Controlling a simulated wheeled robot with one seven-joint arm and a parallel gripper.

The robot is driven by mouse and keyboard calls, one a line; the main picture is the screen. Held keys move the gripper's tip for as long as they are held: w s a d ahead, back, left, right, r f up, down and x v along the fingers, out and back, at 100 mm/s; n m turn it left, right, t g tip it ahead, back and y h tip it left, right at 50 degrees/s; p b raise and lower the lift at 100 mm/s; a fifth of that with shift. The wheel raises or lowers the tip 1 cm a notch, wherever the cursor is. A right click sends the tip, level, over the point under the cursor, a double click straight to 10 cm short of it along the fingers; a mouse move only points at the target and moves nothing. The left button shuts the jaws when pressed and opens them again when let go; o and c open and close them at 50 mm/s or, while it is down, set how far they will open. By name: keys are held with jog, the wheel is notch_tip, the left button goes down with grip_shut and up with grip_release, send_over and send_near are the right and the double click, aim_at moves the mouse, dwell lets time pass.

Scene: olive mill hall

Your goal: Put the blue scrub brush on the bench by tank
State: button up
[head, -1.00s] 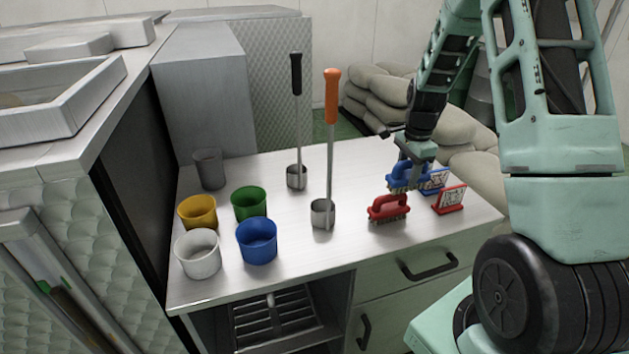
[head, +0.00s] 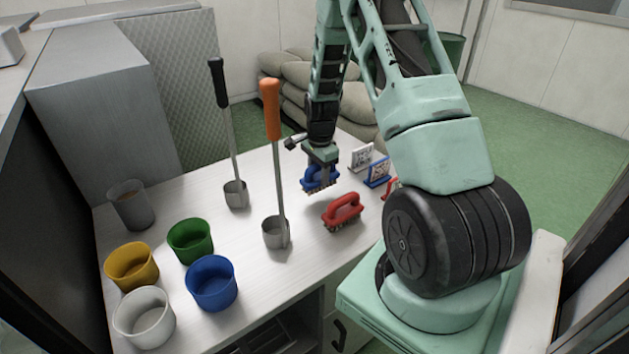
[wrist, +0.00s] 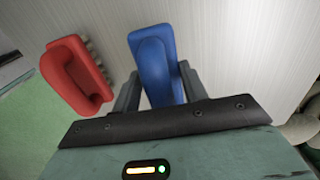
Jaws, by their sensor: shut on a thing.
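The blue scrub brush (head: 318,178) is held in my gripper (head: 320,166) above the right part of the pale bench top (head: 290,170). Its bristles point down; whether they touch the bench is hard to tell. In the wrist view the blue brush (wrist: 155,60) sits between my two fingers (wrist: 160,88). The red scrub brush (head: 342,211) stands on the bench in front of it and a little to the right, apart from it. In the wrist view the red brush (wrist: 75,75) is left of the fingers. No tank can be made out for certain.
A steel ladle with an orange handle (head: 271,115) and one with a black handle (head: 222,105) stand left of my gripper. Yellow (head: 131,267), green (head: 189,242), blue (head: 211,284), white (head: 144,318) and grey cups (head: 131,206) fill the left.

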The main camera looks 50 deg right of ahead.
aim_at(319, 176)
jog(key=shift+f+p, duration=0.45)
jog(key=shift+f, duration=1.35)
jog(key=o, duration=1.1)
jog(key=shift+o, duration=0.2)
jog(key=r+b, duration=0.1)
jog(key=r, duration=0.3)
jog(key=r+b, duration=0.1)
jog(key=r, duration=0.3)
jog(key=r+b, duration=0.1)
jog(key=r, duration=0.3)
jog(key=shift+s+a+b, duration=0.1)
jog(key=shift+s+b, duration=0.2)
jog(key=shift+b, duration=0.1)
